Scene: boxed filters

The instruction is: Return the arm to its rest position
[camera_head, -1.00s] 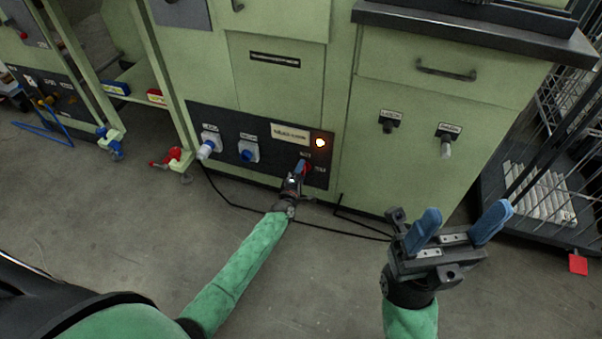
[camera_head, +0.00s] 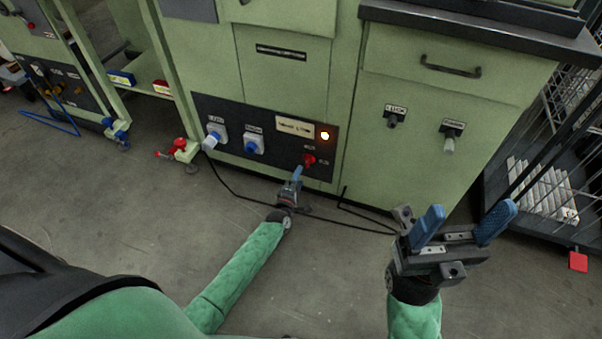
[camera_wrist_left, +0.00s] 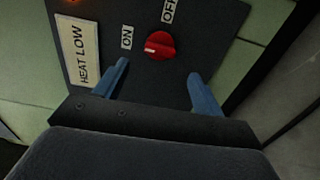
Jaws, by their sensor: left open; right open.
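My left gripper (camera_head: 296,176) is in front of the black control panel (camera_head: 232,112), just below and left of the red rotary knob (camera_head: 309,160). In the left wrist view its two blue fingers (camera_wrist_left: 156,88) are spread open, with nothing between them. The red knob (camera_wrist_left: 159,45) sits beyond the fingertips, apart from them, between labels ON and OFF. My right gripper (camera_head: 466,222) is open and empty, raised at the right in front of the green cabinet (camera_head: 440,130).
A lit orange lamp (camera_head: 325,135) and two blue-and-white sockets (camera_head: 253,143) are on the panel. A black cable (camera_head: 345,222) runs along the floor. A wire cage cart (camera_head: 540,190) stands at the right. The grey floor (camera_head: 130,230) in front is mostly clear.

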